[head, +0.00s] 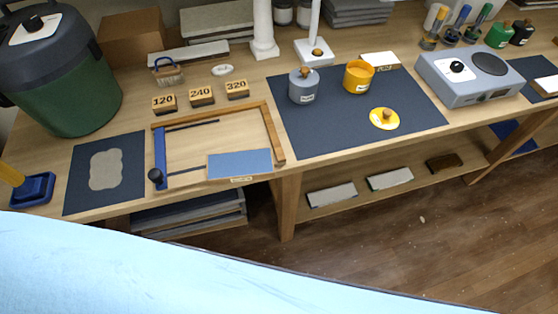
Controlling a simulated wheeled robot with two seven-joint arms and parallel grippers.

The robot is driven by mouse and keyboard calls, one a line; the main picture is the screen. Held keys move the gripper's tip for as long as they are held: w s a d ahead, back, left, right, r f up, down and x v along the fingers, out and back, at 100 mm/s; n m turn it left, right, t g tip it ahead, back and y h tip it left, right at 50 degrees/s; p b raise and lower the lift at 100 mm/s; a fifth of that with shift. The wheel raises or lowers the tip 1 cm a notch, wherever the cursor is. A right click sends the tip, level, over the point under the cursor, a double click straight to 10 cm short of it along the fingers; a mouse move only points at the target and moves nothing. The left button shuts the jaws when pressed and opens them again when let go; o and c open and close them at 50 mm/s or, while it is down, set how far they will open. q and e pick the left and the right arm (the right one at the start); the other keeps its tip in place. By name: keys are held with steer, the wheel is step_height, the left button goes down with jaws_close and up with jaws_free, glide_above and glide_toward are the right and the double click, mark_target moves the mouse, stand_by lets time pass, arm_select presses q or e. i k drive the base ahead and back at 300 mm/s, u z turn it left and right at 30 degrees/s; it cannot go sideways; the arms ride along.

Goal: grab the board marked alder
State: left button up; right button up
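No board with a readable alder mark shows in the head view. Three small boards lie on the lower shelf under the bench: a pale grey one (331,194), a pale one with a green edge (390,179) and a dark brown one (444,163). A pale block with a small label (380,61) lies on the bench behind the yellow pot. Another pale piece (546,86) is at the right edge. Labels here are too small to read. Neither of my grippers is in view.
The wooden bench holds a green tank (65,80), a wooden frame (275,135), several numbered blocks, a grey pot (303,87), a yellow pot (357,77) and a grey hotplate (470,77). A pale blue surface, which I cannot identify, covers the lower left. Floor at lower right is clear.

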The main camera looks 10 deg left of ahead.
mark_target(236, 166)
steer(key=z, duration=1.7)
steer(key=i, duration=1.7)
steer(key=u, duration=3.4)
